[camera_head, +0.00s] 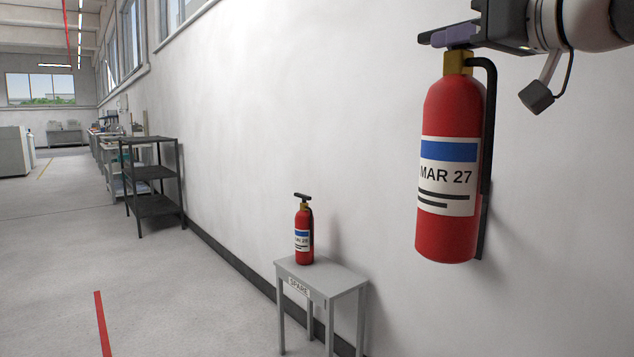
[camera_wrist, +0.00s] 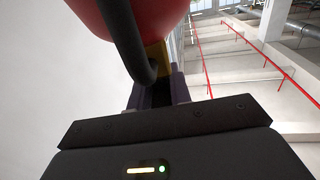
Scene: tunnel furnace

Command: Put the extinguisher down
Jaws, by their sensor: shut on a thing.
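A red extinguisher (camera_head: 452,110) with a blue and white label reading "MAR 27" hangs upright in the air at the right of the head view. My gripper (camera_head: 450,36) is shut on its top, above the brass neck. A black hose runs down its right side. In the wrist view the red body (camera_wrist: 165,15) and the hose (camera_wrist: 125,40) show above my gripper (camera_wrist: 155,95). A second, similar extinguisher (camera_head: 304,240) stands upright on a small grey table (camera_head: 335,278) labelled "SPARE".
A white wall (camera_head: 270,110) runs along the right side, behind the table. A dark shelf rack (camera_head: 153,172) stands against it farther back, with benches beyond. The floor (camera_head: 60,240) at left is clear, with a red line (camera_head: 102,325) on it.

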